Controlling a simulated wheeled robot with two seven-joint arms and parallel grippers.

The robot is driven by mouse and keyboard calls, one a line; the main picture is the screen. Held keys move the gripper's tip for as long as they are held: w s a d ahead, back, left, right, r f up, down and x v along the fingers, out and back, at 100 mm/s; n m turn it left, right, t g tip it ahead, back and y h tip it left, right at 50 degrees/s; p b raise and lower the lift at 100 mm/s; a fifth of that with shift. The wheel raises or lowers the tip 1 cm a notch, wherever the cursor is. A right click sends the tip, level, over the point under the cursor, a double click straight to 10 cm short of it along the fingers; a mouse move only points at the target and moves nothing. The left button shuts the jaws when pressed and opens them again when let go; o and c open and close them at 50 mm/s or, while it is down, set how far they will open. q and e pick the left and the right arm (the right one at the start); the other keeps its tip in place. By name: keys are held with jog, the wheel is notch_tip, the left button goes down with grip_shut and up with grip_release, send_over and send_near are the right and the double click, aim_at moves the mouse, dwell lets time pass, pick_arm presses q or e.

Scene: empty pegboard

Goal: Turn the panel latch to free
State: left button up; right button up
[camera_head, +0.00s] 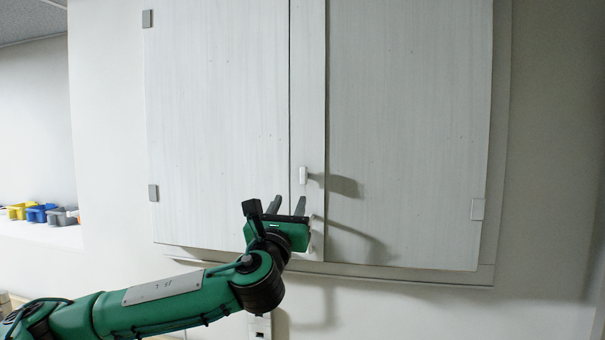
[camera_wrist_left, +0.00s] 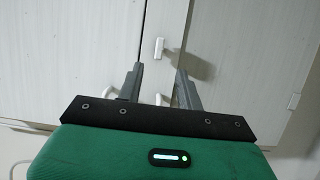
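The panel latch (camera_head: 303,175) is a small white upright tab on the narrow strip between two pale wooden cabinet doors. It also shows in the left wrist view (camera_wrist_left: 159,48), upright and just beyond the fingertips. My left gripper (camera_head: 288,203) is below the latch and a little to its left in the head view. In the left wrist view, its grey fingers (camera_wrist_left: 159,70) stand apart with a gap between them. They point toward the doors, and nothing is held between them. The latch is apart from the fingers. My right gripper is in neither view.
The left door (camera_head: 215,110) and right door (camera_head: 410,120) look closed, with small hinges at their outer edges. Another white fitting (camera_wrist_left: 160,98) shows lower down between the fingers. A wall outlet (camera_head: 260,327) is below. Coloured bins (camera_head: 40,213) stand on a ledge far left.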

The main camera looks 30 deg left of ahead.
aim_at(303, 172)
pick_arm(q)
jog(key=p+x, duration=0.6)
jog(key=x, duration=0.6)
jog(key=shift+r, duration=0.1)
jog(key=shift+w+r+p, duration=0.1)
jog(key=shift+w+p, duration=0.35)
jog(key=shift+w, duration=0.1)
jog(key=shift+a, duration=0.1)
jog(key=shift+c, duration=0.5)
grip_shut()
